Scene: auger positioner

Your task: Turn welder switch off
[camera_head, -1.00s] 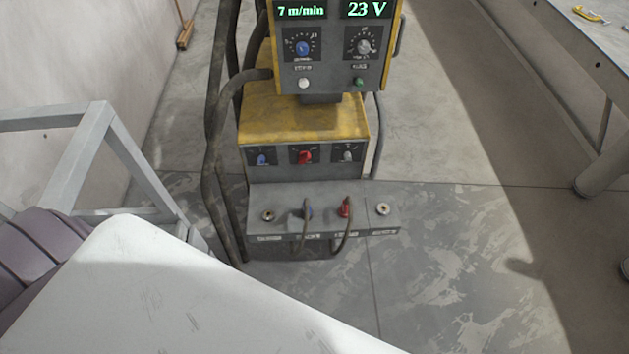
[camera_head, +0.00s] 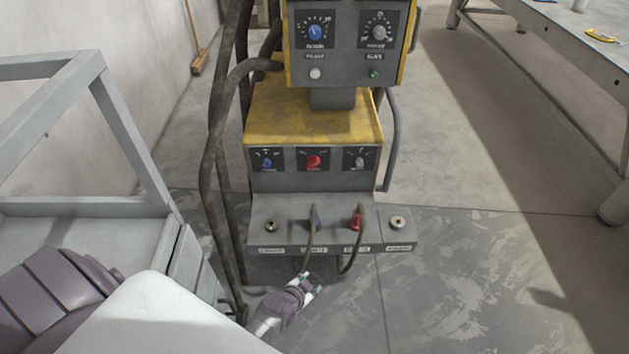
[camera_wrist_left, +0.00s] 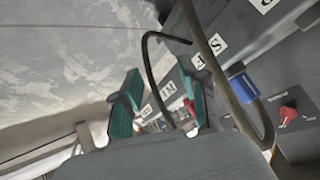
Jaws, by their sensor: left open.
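The welder (camera_head: 312,115) is a grey and yellow unit in the middle of the head view. Its lower panel carries a red switch (camera_head: 314,161) between a blue knob (camera_head: 266,162) and a grey knob (camera_head: 359,161). The red switch also shows at the right of the left wrist view (camera_wrist_left: 288,113). My left gripper (camera_head: 313,284) is open and empty, low in front of the welder's socket shelf and below the red switch. Its teal fingers (camera_wrist_left: 160,103) are spread in the left wrist view, with a cable beyond them. My right gripper is not in view.
Cables (camera_head: 345,255) loop from the blue and red plugs on the shelf (camera_head: 335,232), close to my left gripper. Thick hoses (camera_head: 215,150) run down the welder's left side. A grey frame (camera_head: 130,140) stands left, a metal table (camera_head: 560,65) right. Floor right of the welder is clear.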

